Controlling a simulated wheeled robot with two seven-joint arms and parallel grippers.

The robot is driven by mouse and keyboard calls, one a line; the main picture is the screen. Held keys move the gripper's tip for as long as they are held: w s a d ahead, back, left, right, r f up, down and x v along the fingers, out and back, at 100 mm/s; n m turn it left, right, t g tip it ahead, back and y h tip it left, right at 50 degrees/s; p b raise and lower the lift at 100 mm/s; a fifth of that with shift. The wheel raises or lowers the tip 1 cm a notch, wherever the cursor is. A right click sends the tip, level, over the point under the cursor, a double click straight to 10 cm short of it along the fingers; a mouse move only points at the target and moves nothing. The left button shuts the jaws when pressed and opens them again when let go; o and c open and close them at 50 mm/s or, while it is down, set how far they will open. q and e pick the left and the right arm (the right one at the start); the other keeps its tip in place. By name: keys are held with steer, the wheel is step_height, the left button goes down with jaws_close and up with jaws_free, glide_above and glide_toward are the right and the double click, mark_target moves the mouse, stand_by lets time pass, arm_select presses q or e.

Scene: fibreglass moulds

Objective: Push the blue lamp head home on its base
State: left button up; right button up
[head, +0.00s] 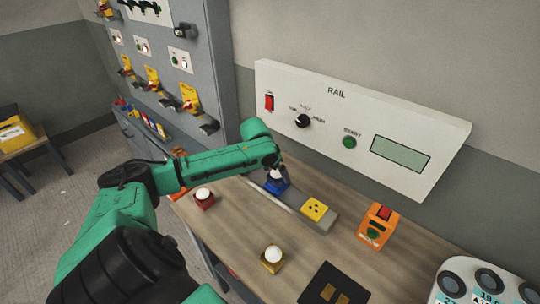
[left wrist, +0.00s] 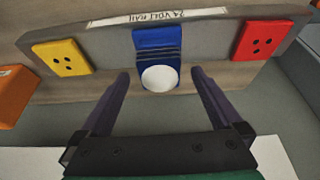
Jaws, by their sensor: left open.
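The blue lamp head with a white dome (left wrist: 159,79) sits at the blue base (left wrist: 155,39) in the middle of the grey rail (left wrist: 105,42). Dark ridges show between blue parts; I cannot tell how far the head is seated. My left gripper (left wrist: 161,73) is open, one finger on each side of the dome and apart from it. In the head view my left gripper (head: 279,173) is over the blue lamp head (head: 274,187) and hides part of it. My right gripper is in neither view.
A yellow socket (head: 314,209) and a red socket (left wrist: 262,40) flank the blue one. Loose red (head: 204,199) and yellow (head: 272,259) lamp heads lie on the wooden table (head: 225,235). An orange button box (head: 374,228) stands right of the rail. The RAIL panel (head: 360,125) is behind.

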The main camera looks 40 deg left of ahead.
arm_select(q)
steer(key=b+v, duration=0.2)
steer(key=v, duration=1)
steer(key=shift+s+d, duration=0.1)
